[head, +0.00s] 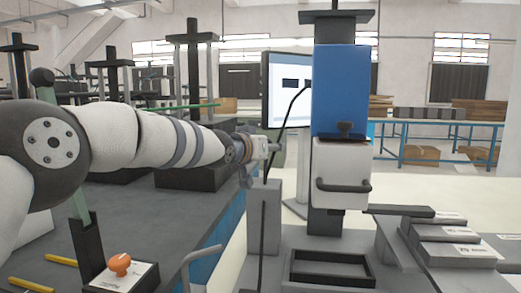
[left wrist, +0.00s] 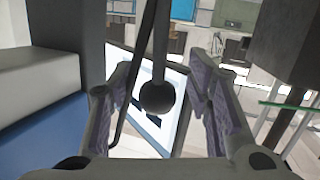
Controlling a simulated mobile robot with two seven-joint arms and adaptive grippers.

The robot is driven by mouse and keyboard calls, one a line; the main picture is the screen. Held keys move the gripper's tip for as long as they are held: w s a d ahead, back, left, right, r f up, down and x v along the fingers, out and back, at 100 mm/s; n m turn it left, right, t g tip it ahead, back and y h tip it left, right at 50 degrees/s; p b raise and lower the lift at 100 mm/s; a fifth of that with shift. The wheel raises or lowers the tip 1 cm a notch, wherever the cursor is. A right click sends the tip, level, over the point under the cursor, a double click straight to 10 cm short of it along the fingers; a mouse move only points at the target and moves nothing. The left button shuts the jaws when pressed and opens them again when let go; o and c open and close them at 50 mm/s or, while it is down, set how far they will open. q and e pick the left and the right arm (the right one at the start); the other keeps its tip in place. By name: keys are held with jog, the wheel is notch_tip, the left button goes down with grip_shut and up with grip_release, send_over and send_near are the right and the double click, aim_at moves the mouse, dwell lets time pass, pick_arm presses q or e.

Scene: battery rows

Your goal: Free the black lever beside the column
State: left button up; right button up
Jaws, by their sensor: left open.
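The column (head: 328,222) stands right of centre in the head view, with a blue housing (head: 340,85) and a white block (head: 342,175) on it. My left gripper (head: 272,148) is left of the column, its tip towards it. In the left wrist view the gripper (left wrist: 167,100) is open. A dark lever (left wrist: 160,45) with a round ball end (left wrist: 158,97) appears between the fingers, with gaps on both sides; I cannot tell its depth. I cannot clearly pick out this lever in the head view. My right gripper is not in view.
A thin black cable (head: 292,101) curves beside the blue housing; a dark strand also passes near the lever in the left wrist view (left wrist: 131,95). A monitor (head: 284,83) stands behind. A grey post (head: 263,215) is below the gripper. An empty dark tray (head: 330,284) lies in front.

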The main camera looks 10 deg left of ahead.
pick_arm(q)
jog(key=v, duration=1.1)
jog(key=shift+s+a, duration=0.2)
jog(key=shift+s, duration=0.05)
jog(key=shift+c, duration=0.5)
